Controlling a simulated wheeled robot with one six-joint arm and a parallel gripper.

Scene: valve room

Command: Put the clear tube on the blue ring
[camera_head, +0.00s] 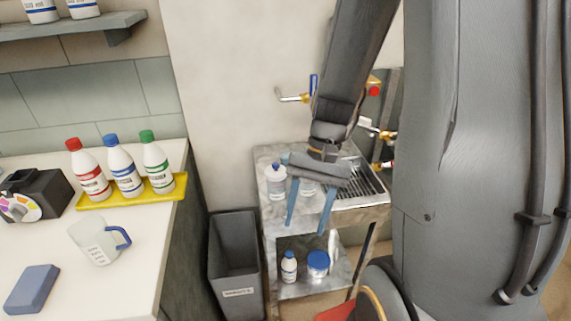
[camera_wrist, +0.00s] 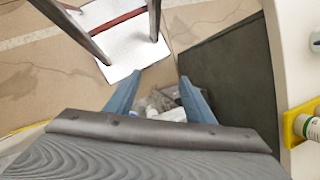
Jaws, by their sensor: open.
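My gripper (camera_head: 306,230) hangs in front of the metal shelf unit, with its two blue fingers apart and pointing down. The wrist view shows the same open gripper (camera_wrist: 160,77) with nothing held between its fingers. Beyond the fingers there, a jumble of pale and grey items (camera_wrist: 165,105) is partly hidden by the gripper and too small to identify. I cannot make out a clear tube or a blue ring for certain in either view. A white bottle with a blue cap (camera_head: 275,184) stands on the upper shelf, left of my gripper. A pale container (camera_head: 307,188) shows partly behind the fingers.
A grey bin (camera_head: 235,258) stands left of the metal shelf unit (camera_head: 300,291). Its lower shelf holds a small bottle (camera_head: 289,268) and a blue-lidded jar (camera_head: 318,263). The left counter carries a measuring jug (camera_head: 97,242), a blue sponge (camera_head: 33,288) and a yellow bottle rack (camera_head: 130,193).

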